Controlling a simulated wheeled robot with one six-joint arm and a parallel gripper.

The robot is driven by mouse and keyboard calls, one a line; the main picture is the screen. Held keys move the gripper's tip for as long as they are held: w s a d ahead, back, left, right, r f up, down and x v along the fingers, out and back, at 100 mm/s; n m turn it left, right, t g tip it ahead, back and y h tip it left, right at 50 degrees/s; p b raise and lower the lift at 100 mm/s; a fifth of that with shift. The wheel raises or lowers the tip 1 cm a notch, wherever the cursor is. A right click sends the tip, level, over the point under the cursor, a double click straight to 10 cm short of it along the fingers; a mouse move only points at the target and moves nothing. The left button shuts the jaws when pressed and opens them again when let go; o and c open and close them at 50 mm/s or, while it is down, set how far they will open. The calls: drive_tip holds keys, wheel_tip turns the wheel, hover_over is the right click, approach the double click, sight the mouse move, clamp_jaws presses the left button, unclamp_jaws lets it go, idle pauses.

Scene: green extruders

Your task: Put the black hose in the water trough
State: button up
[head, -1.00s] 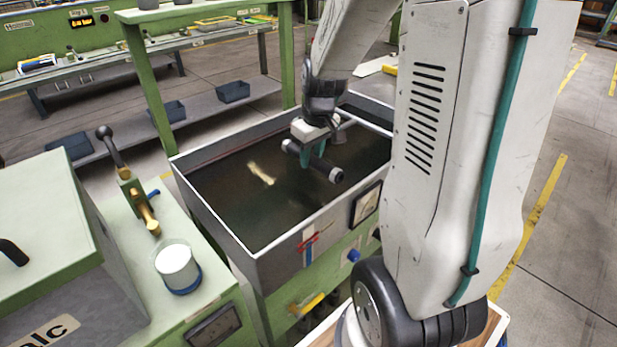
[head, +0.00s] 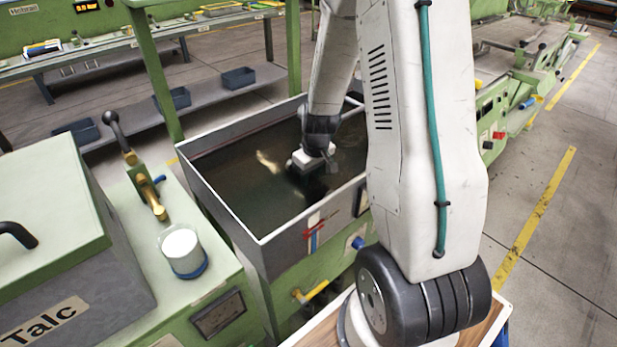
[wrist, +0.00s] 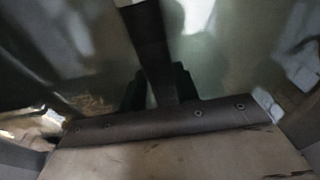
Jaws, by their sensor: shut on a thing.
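The water trough (head: 222,212) is a grey rectangular tank of dark, reflective water in a green frame. My gripper (head: 311,184) reaches down into the trough, right of its middle. Its pale body is at the water and its fingertips are hard to make out in the head view. In the wrist view, my gripper (wrist: 158,88) has its dark fingers shut on the black hose (wrist: 150,38), a dark straight length running up the picture. The hose cannot be made out in the head view; water and gripper seem to cover it.
A white cup (head: 181,246) stands on the green bench left of the trough, beside a brass valve with a black lever (head: 140,175). A green post (head: 155,75) rises behind the trough.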

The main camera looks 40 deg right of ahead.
drive_tip(key=shift+w+f, duration=0.3)
drive_tip(key=shift+w, duration=0.25)
drive_tip(key=shift+f, duration=0.3)
drive_tip(key=shift+f, duration=0.15)
drive_tip(key=o, duration=1.1)
drive_tip(key=shift+o, duration=0.2)
